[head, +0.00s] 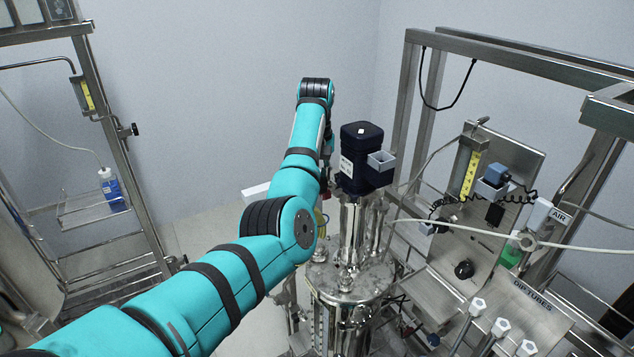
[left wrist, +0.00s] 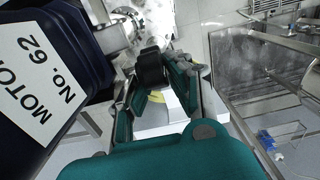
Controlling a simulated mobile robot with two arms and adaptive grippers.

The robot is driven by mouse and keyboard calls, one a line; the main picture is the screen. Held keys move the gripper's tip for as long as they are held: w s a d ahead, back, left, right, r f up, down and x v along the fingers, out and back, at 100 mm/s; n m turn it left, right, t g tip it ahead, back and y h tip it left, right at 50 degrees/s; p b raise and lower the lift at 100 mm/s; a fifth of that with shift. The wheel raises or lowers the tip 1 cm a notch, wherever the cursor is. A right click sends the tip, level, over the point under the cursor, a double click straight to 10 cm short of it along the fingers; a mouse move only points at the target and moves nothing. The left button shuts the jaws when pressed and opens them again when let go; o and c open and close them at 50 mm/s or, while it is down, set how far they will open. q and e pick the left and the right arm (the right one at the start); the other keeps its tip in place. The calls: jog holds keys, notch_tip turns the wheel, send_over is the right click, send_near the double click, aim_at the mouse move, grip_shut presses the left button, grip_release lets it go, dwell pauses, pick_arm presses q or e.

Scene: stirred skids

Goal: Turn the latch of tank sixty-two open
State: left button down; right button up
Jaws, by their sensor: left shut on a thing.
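Tank sixty-two is the steel vessel (head: 345,280) in the middle of the head view, with a dark blue motor (head: 360,150) on top. In the left wrist view the motor (left wrist: 45,75) fills the left side, and its label reads "MOTOR No. 62". My left gripper (left wrist: 155,72) has its fingers closed around a black piece (left wrist: 151,68), which looks like the latch handle, beside the steel parts below the motor. How far the latch is turned cannot be told. In the head view my left arm hides the gripper and the latch. My right gripper is not in view.
A steel frame with a panel marked "DIP TUBES" (head: 535,300) and hoses stands at right. A rack (head: 95,210) with a blue-liquid bottle (head: 110,187) is at left. Pale hoses cross near the vessel's right side. Open floor shows behind my arm.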

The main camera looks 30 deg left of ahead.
pick_arm(q)
jog(key=c, duration=1.5)
grip_release()
jog(key=shift+w, duration=0.1)
notch_tip(320, 180, up, 12)
jog(key=shift+a, duration=0.15)
